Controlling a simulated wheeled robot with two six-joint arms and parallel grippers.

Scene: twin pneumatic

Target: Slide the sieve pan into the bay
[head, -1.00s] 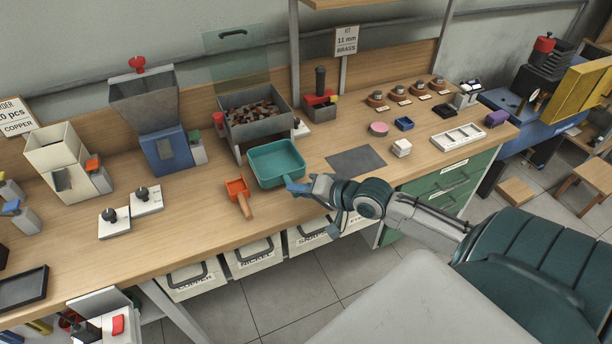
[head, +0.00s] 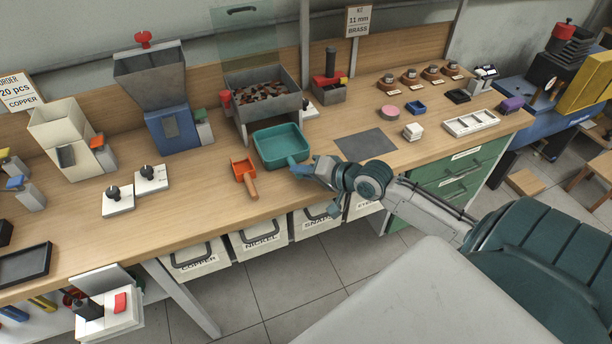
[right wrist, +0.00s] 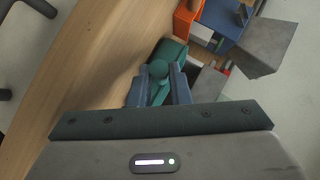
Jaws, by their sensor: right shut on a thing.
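The sieve pan is a teal rectangular tray (head: 281,145) with a short handle pointing toward me. My right gripper (head: 300,168) is shut on its handle. In the right wrist view the fingers (right wrist: 159,85) clasp the handle, with part of the teal pan (right wrist: 175,50) beyond. The pan is just in front of the grey bin stand (head: 262,98), which holds mixed small pieces. The bay appears to be the opening under this bin, mostly hidden by the pan. I cannot tell whether the pan's far edge is inside it. My left gripper is not in view.
An orange scoop (head: 244,172) lies just left of the pan. A blue hopper machine (head: 172,130) stands farther left.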

